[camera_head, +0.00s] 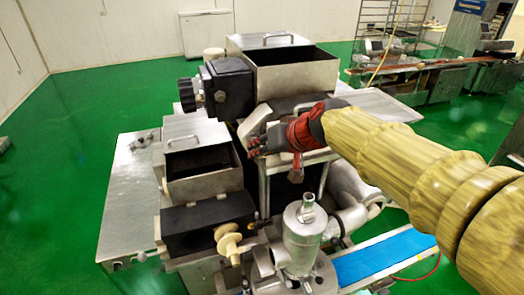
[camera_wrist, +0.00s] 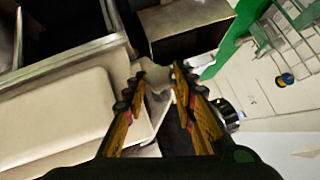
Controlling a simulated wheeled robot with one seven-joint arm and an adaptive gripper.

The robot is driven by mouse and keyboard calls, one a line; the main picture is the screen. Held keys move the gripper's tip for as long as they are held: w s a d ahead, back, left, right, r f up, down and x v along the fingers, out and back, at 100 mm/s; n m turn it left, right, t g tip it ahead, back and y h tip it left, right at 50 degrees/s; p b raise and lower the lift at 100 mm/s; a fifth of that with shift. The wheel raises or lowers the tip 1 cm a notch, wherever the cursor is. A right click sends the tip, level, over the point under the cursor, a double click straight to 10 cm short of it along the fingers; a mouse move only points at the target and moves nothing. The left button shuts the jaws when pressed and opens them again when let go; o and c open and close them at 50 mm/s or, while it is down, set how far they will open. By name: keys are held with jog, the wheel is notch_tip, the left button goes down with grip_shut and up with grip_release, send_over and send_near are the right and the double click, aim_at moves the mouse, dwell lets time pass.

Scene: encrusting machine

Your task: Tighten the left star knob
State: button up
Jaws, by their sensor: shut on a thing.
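My gripper (camera_head: 256,147) reaches in from the right in the head view, at the front of the machine below the large upper hopper. In the wrist view my gripper (camera_wrist: 159,76) has its two yellow, dark-tipped fingers on either side of a pale grey lobed piece, which appears to be the left star knob (camera_wrist: 154,74). The fingers are shut on it. Most of the knob is hidden in the head view by my gripper.
The large open hopper (camera_head: 296,77) stands behind my gripper, and a smaller hopper (camera_head: 203,184) stands to the left. A black ribbed knob (camera_head: 187,95) is on the black housing. A metal cylinder (camera_head: 302,235) and a blue conveyor belt (camera_head: 385,258) lie in front and below.

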jog(key=shift+f+b, duration=0.2)
jog(key=shift+b, duration=0.55)
jog(key=m+y+b, duration=0.3)
jog(key=y+b, duration=0.1)
jog(key=b, duration=0.4)
jog(key=f+m+t+y+b, duration=0.1)
jog(key=m+y+b, duration=0.2)
jog(key=b, duration=0.6)
jog(key=m+t+y+b, duration=0.1)
jog(key=m+y+b, duration=0.2)
jog(key=b, duration=0.6)
jog(key=shift+w+d+f+y, duration=0.2)
jog(key=shift+d+y, duration=0.2)
jog(key=shift+y, duration=0.5)
jog(key=shift+m, duration=0.3)
jog(key=o, duration=1.2)
jog(key=shift+s+d, duration=0.1)
jog(key=v, duration=1.1)
jog(key=shift+s+d, duration=0.15)
jog(key=shift+d, duration=0.2)
